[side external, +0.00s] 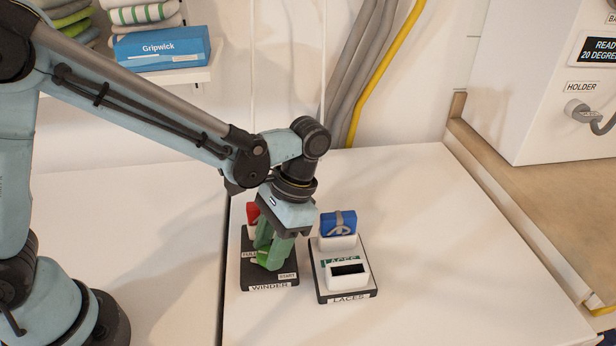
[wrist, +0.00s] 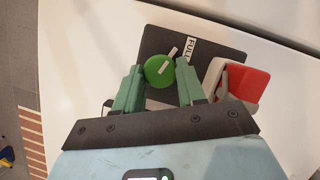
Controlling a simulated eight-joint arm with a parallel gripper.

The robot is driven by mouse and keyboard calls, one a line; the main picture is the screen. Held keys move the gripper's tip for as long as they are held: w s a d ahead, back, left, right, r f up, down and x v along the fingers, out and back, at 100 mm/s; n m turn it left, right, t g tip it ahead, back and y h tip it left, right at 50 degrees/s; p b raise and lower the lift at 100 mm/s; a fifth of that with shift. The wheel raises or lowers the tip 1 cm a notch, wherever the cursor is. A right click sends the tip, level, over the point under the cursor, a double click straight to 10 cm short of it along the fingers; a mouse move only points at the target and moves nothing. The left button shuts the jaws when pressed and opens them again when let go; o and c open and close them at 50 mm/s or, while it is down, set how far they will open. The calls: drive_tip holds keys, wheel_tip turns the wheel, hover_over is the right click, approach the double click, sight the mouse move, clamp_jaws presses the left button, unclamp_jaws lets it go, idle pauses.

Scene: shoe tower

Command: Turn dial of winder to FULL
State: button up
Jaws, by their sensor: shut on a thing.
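The winder (side external: 268,278) is a dark flat box labelled WINDER, with a START label (side external: 287,275) near its front right. It also shows in the wrist view (wrist: 158,38), where a FULL label (wrist: 190,48) lies on its top. The green dial (wrist: 155,73) carries a white mark slanting to the upper right, with another short white strip just beyond it, left of the FULL label. My gripper (side external: 270,257) points down over the winder. In the wrist view its green fingers (wrist: 159,68) are on both sides of the dial, shut on it. The fingers partly hide the dial in the side view.
A red and white part (wrist: 237,82) stands at the winder's side. The LACES unit (side external: 345,290), with a blue block (side external: 338,222), stands close right of the winder. A wooden edge (side external: 520,210) bounds the white worktop. The worktop's right part is clear.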

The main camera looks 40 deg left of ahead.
drive_tip(key=m, duration=0.2)
drive_tip(key=m+t+y, duration=0.1)
drive_tip(key=m, duration=0.1)
drive_tip(key=m+y, duration=0.1)
drive_tip(key=m, duration=0.1)
drive_tip(key=shift+s+d+m+t, duration=0.15)
drive_tip(key=shift+d+m+t, duration=0.15)
drive_tip(key=shift+t, duration=0.1)
drive_tip(key=m+t, duration=0.1)
drive_tip(key=m, duration=0.2)
drive_tip(key=m+t, duration=0.1)
drive_tip(key=m, duration=0.2)
drive_tip(key=shift+s+m+y, duration=0.2)
drive_tip(key=shift+m+y, duration=0.1)
drive_tip(key=shift+y, duration=0.1)
drive_tip(key=o, duration=1)
drive_tip(key=shift+o, duration=0.2)
drive_tip(key=v, duration=1.2)
drive_tip(key=shift+s, duration=0.25)
